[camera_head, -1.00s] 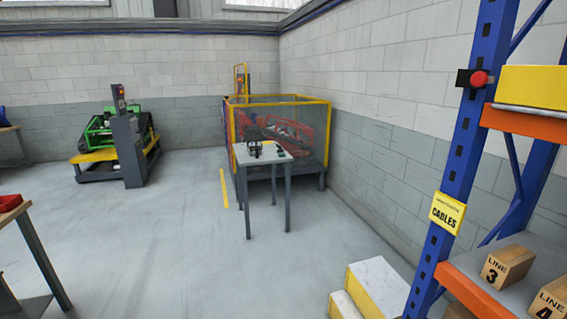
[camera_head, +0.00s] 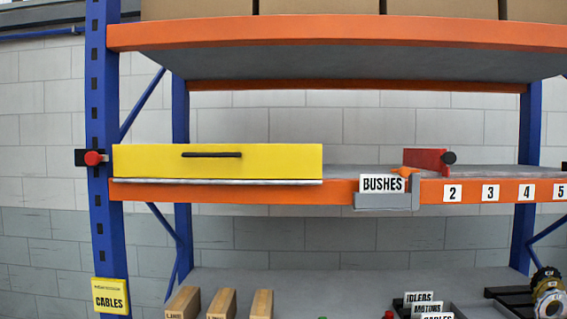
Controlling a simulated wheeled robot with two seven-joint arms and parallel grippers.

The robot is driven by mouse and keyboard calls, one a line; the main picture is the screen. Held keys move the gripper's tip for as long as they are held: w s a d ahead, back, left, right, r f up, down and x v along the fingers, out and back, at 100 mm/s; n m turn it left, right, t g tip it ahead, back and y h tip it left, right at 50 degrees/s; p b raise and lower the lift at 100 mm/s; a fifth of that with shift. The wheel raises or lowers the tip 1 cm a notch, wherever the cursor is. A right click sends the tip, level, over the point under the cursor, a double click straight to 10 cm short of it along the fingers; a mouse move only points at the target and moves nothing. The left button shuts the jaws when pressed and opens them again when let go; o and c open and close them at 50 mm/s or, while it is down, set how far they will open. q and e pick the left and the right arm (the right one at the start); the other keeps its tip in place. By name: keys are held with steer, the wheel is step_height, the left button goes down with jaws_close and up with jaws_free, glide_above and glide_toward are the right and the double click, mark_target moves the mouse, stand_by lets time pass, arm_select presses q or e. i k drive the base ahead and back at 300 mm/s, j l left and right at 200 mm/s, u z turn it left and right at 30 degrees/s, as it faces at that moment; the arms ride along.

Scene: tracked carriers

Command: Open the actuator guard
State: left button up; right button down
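A yellow panel or box front (camera_head: 150,163) with a dark horizontal handle (camera_head: 212,155) is on the left of the middle shelf. A pale strip runs along its lower edge. It looks closed, and what is behind it is hidden. I cannot tell for sure whether it is the actuator guard, as no label on it shows. Neither of my grippers is in view.
A red button (camera_head: 94,158) sits on the blue upright. The orange-edged shelf (camera_head: 340,190) carries a BUSHES label (camera_head: 382,184) and a red block (camera_head: 426,161). Wooden blocks (camera_head: 221,304), bins (camera_head: 425,305) and a round metal part (camera_head: 548,291) are on the lower shelf.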

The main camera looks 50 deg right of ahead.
mark_target(187, 161)
steer(key=z, duration=0.95)
